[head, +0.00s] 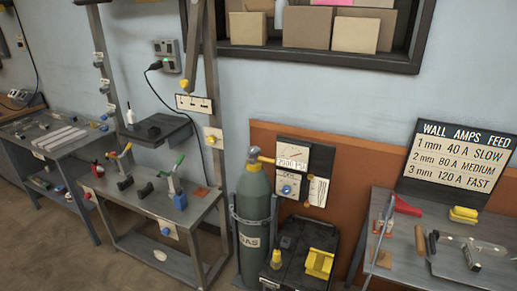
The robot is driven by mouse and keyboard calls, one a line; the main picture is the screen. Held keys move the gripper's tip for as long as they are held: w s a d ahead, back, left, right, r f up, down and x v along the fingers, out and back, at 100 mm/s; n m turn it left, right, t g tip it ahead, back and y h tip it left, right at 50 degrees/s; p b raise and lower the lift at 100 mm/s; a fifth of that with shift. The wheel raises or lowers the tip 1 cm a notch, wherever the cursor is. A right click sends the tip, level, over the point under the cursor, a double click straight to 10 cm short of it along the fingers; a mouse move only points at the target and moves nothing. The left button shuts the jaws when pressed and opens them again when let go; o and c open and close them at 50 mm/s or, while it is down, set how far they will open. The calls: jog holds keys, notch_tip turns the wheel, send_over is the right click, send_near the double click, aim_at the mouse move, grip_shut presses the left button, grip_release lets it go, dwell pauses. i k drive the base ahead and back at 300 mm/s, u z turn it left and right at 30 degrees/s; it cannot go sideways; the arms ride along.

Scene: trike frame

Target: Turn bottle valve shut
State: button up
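The gas bottle (254,200) is a tall grey-green cylinder marked GAS. It stands upright in a grey holder right of the middle bench. Its yellow valve (255,154) sits on top, with a yellow part reaching right toward a white gauge card that reads like 2000 PSI (292,155). I cannot tell from this view whether the valve is open or shut. My gripper is not in view, and nothing is seen touching the valve.
A dark cart (302,250) with yellow items stands right of the bottle. A grey workbench (210,210) with clamps is to its left, with an upright post. A tool table (455,265) is at right. Some brown floor (120,275) shows at lower left.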

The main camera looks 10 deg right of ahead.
aim_at(253, 150)
jog(key=k, duration=1.25)
jog(key=u, duration=0.6)
jog(key=i, duration=1.05)
jog(key=u, duration=0.35)
jog(key=i, duration=0.95)
jog(key=z, duration=0.15)
